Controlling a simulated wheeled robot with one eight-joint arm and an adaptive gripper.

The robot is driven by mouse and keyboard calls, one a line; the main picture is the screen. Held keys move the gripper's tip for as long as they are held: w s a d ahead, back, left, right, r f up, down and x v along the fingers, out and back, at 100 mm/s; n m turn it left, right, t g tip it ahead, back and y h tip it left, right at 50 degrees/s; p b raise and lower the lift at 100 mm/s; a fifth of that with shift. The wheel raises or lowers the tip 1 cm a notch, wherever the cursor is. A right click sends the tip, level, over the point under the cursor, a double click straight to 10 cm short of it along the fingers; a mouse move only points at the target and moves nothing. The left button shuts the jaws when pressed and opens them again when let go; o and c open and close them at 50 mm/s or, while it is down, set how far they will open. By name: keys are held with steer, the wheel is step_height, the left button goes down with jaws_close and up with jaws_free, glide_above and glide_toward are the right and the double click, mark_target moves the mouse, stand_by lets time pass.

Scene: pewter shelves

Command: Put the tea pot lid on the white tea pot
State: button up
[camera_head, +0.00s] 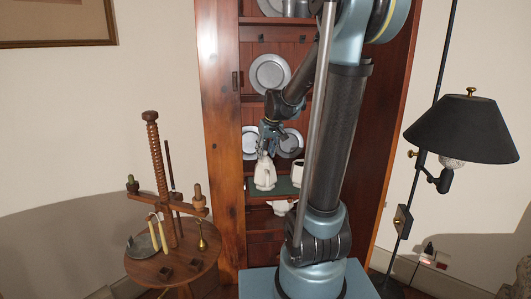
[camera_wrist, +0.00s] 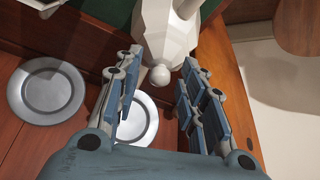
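My gripper (camera_head: 266,150) is above a white faceted tea pot (camera_head: 264,178) on a shelf of the wooden cabinet. In the wrist view the tea pot (camera_wrist: 166,32) lies ahead, with a tapered white top ending in a round knob (camera_wrist: 160,76). My gripper (camera_wrist: 160,68) is open there, its fingers apart on either side of the knob with gaps showing. I cannot tell whether this top is a separate lid. A second white vessel (camera_head: 298,174) with a dark opening stands just right of the first, partly hidden by my arm.
Pewter plates stand behind the vessels, one left (camera_wrist: 45,90) and one below the knob (camera_wrist: 140,118) in the wrist view. Another white vessel (camera_head: 280,207) is on a lower shelf. The cabinet's side panel (camera_head: 222,140) bounds the left. A wooden stand (camera_head: 170,262) and black lamp (camera_head: 462,128) flank it.

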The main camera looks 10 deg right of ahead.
steer(key=v, duration=1.1)
steer(key=s+d+f+m+g, duration=0.1)
steer(key=s+d+f, duration=0.1)
steer(key=s+f, duration=0.7)
steer(key=s+d+f+m+g+h, duration=0.1)
steer(key=s+d+f+m, duration=0.1)
steer(key=s+f, duration=0.8)
steer(key=s+d, duration=0.1)
steer(key=s, duration=0.7)
steer(key=shift+s+d, duration=0.2)
